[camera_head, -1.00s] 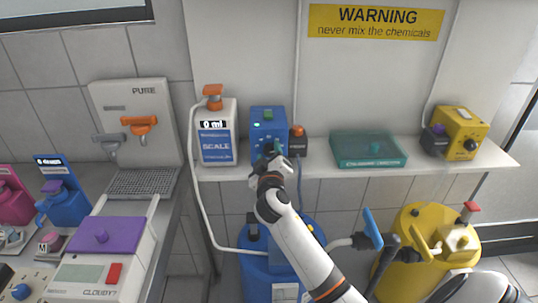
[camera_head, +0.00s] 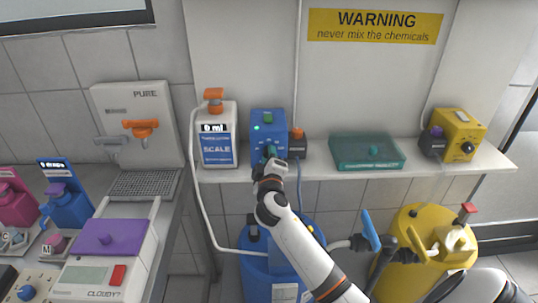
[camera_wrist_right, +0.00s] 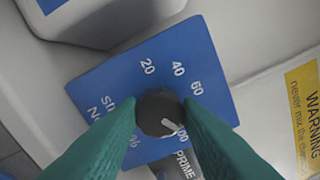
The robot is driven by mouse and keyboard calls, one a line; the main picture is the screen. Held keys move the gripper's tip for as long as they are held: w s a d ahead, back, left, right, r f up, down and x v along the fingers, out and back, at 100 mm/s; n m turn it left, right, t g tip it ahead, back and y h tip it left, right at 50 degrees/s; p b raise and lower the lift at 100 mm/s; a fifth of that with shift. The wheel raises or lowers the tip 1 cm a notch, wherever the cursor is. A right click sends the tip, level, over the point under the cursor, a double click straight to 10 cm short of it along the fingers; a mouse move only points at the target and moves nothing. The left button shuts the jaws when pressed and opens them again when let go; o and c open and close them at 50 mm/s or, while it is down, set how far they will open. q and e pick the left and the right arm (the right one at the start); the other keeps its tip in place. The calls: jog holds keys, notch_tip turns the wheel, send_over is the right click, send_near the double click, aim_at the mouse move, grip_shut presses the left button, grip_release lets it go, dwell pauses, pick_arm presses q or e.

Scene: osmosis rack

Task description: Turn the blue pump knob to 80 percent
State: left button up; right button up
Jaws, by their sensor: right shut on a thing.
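The knob's white pointer points down and right, toward the partly hidden "100" mark. The marks 20, 40 and 60 are readable on the blue face (camera_wrist_right: 130,75); 80 is not visible. My left gripper is not in view.
A teal case (camera_head: 367,152) and a yellow pump (camera_head: 458,134) stand farther right on the shelf (camera_head: 318,168).

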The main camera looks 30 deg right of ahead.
jog(key=shift+n+p, duration=0.75)
jog(key=shift+n, duration=1.05)
jog(key=shift+f, duration=0.1)
jog(key=o, duration=1)
jog(key=b+v, duration=0.2)
jog(key=v, duration=1)
jog(key=shift+b, duration=0.4)
